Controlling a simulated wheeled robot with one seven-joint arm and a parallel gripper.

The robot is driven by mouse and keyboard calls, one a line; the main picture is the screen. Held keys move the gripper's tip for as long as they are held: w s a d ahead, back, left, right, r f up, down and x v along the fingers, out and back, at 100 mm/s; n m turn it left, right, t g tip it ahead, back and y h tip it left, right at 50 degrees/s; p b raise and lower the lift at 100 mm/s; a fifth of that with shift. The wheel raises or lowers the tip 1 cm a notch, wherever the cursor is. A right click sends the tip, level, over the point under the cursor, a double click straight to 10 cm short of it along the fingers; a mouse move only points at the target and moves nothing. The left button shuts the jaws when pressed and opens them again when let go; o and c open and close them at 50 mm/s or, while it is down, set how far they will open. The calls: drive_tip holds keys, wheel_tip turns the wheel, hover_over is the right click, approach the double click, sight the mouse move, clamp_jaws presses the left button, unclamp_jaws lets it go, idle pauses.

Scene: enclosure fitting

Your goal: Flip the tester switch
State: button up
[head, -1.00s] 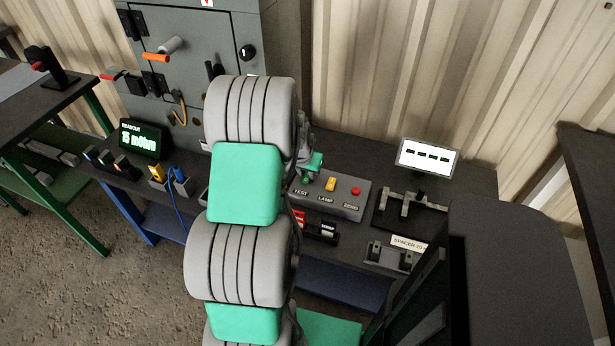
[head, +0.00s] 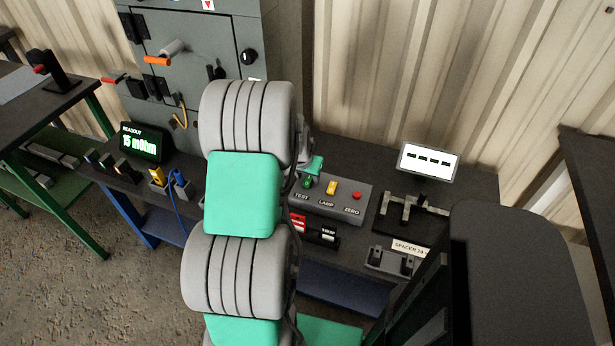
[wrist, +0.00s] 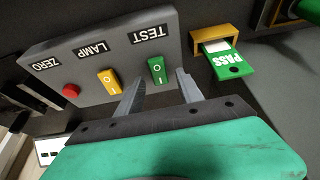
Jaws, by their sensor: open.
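The tester box (head: 340,207) is a grey sloped panel on the bench with TEST, LAMP and ZERO labels. Its green TEST switch (wrist: 157,70) is a rocker marked O and I. It also shows in the head view (head: 308,182). Which side is pressed I cannot tell. In the wrist view my gripper (wrist: 160,77) is open, its two fingers spread to either side of the green switch, close to the panel. Contact cannot be told. The left finger is between the green and yellow switches. In the head view my arm hides most of the gripper.
Beside TEST are the yellow LAMP switch (wrist: 110,82) and red ZERO button (wrist: 71,91). A green PASS tag (wrist: 231,66) sticks out of a yellow-framed slot. The readout (head: 145,143) shows 15 mOhm. A small white screen (head: 428,161) and a spacer fixture (head: 408,210) stand right.

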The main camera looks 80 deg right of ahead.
drive_tip(key=v, duration=0.6)
drive_tip(key=shift+a+r, duration=0.2)
drive_tip(key=shift+r, duration=0.15)
drive_tip(key=w+a+r+n+t+p, duration=0.1)
drive_tip(key=w+a+r+n, duration=0.25)
drive_tip(key=w+a, duration=0.4)
drive_tip(key=w+a+r+n+t+y+p, duration=0.1)
drive_tip(key=w+a+r+n+p, duration=0.1)
drive_tip(key=w+a+r, duration=0.5)
drive_tip(key=w+a+r+n+t+p, duration=0.1)
drive_tip(key=w+a+r+n, duration=0.15)
drive_tip(key=w+a, duration=0.5)
drive_tip(key=a+r+n+y+p, duration=0.1)
drive_tip(key=a+n, duration=0.4)
drive_tip(key=a, duration=0.9)
drive_tip(key=a+r+n+y+p, duration=0.2)
drive_tip(key=a+r+n, duration=0.3)
drive_tip(key=a, duration=0.9)
drive_tip(key=shift+a+r+n+t+y+p, duration=0.2)
drive_tip(key=shift+a+n+t+y+p, duration=0.1)
drive_tip(key=shift+n+p, duration=0.25)
drive_tip(key=shift+w, duration=0.1)
